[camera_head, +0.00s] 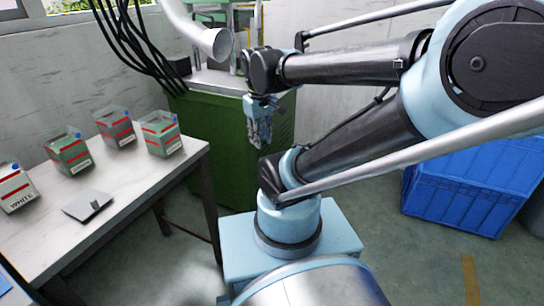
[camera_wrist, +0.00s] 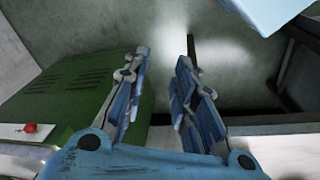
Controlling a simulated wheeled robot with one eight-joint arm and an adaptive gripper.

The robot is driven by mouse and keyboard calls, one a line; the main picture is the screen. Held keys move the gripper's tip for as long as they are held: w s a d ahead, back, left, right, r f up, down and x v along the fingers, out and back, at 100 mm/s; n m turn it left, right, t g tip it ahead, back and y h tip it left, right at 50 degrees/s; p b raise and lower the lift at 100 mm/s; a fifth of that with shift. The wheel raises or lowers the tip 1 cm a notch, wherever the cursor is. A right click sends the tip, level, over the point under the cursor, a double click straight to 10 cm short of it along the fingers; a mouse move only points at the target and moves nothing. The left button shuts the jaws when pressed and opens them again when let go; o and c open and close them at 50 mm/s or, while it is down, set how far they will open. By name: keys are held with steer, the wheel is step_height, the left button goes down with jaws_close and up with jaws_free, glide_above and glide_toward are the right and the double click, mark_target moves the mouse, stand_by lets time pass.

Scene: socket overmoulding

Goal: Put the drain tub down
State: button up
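My gripper (camera_head: 261,136) hangs in front of the green cabinet in the head view, fingers pointing down. In the wrist view my gripper (camera_wrist: 163,58) shows two separated blue-grey fingers with a clear gap and nothing between them. No thing in either view can be told for certain as the drain tub. No tub is in my gripper.
A table (camera_head: 132,190) at left bears several clear-topped boxes, one a green box (camera_head: 69,152), and a grey plate (camera_head: 88,206). The green cabinet (camera_head: 215,150) stands behind. A blue crate stack (camera_head: 460,190) is at right on the floor. A pipe (camera_head: 213,42) hangs above.

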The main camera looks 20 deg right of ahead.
steer(key=s+d+f+m, duration=0.3)
steer(key=s+f+m, duration=0.1)
steer(key=f+m, duration=0.1)
steer(key=shift+s+f, duration=0.15)
steer(key=shift+f, duration=0.1)
steer(key=shift+w+a+f, duration=0.1)
steer(key=shift+w+f, duration=0.1)
steer(key=shift+w, duration=0.25)
steer(key=shift+a, duration=0.1)
